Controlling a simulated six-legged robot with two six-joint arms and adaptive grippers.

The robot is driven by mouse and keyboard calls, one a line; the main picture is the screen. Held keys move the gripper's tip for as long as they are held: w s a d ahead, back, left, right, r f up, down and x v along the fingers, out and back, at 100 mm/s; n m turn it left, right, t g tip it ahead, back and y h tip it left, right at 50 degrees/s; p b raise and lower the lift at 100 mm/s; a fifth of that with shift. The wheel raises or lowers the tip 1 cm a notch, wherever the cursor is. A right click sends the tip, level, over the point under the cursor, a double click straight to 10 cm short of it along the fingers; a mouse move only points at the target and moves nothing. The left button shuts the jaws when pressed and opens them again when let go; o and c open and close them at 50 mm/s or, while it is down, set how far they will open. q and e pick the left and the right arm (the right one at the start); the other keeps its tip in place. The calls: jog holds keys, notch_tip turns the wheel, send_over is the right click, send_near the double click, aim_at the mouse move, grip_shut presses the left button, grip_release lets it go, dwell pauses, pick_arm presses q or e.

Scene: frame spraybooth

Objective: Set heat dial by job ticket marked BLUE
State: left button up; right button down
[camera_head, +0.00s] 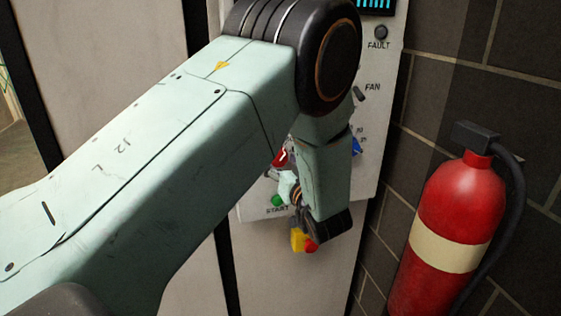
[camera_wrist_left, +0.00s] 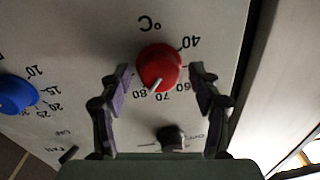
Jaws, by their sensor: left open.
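The red heat dial (camera_wrist_left: 159,67) is on the pale control panel (camera_wrist_left: 80,35), marked °C, with a white pointer. In the left wrist view the scale is upside down, and the pointer lies between 70 and 80. My left gripper (camera_wrist_left: 161,74) is open, with one dark finger on each side of the dial; I cannot tell whether they touch it. In the head view my left arm hides most of the panel, and only part of the red dial (camera_head: 280,158) shows beside the wrist. No job ticket is in view. My right gripper is not in view.
A blue dial (camera_wrist_left: 15,94) marked 10 to 25 and a black knob (camera_wrist_left: 171,137) sit near the heat dial. A green START button (camera_head: 278,200) and a yellow-and-red stop button (camera_head: 303,241) are lower down. A red fire extinguisher (camera_head: 455,220) stands right.

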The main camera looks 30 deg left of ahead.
pick_arm(q)
jog(key=shift+s, duration=0.1)
jog(key=shift+c, duration=0.7)
jog(key=shift+w+f, duration=0.1)
jog(key=shift+w, duration=0.1)
jog(key=c, duration=0.4)
jog(key=shift+s, duration=0.1)
jog(key=c, duration=0.6)
